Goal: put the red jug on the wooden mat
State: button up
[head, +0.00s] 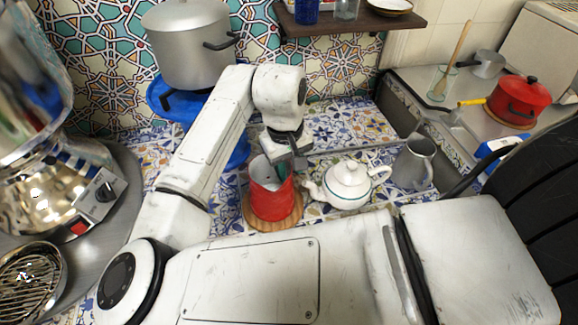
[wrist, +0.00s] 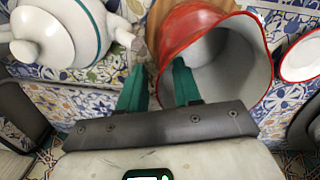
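The red jug (head: 272,201) stands upright on the round wooden mat (head: 287,223) in the head view. The mat's edge shows around the jug's base. In the wrist view the open mouth of the red jug (wrist: 192,28) faces the camera, with its grey inside visible. My gripper (head: 287,172) is at the jug's rim. Its green fingers (wrist: 156,80) are apart in the wrist view, one outside the jug's wall and the other over the mouth. I cannot tell whether either touches the jug.
A white teapot (head: 347,184) stands close to the right of the jug, its spout towards it. A grey pitcher (head: 413,165) is further right. A large pot (head: 190,45) sits on a blue stand (head: 165,100) behind my arm. A white, red-rimmed dish (wrist: 302,58) is at the wrist view's right edge.

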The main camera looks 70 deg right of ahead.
notch_tip(320, 180, up, 12)
jog(key=p, duration=0.1)
jog(key=shift+w+a, duration=0.25)
jog(key=shift+a, duration=0.05)
dwell(0.5)
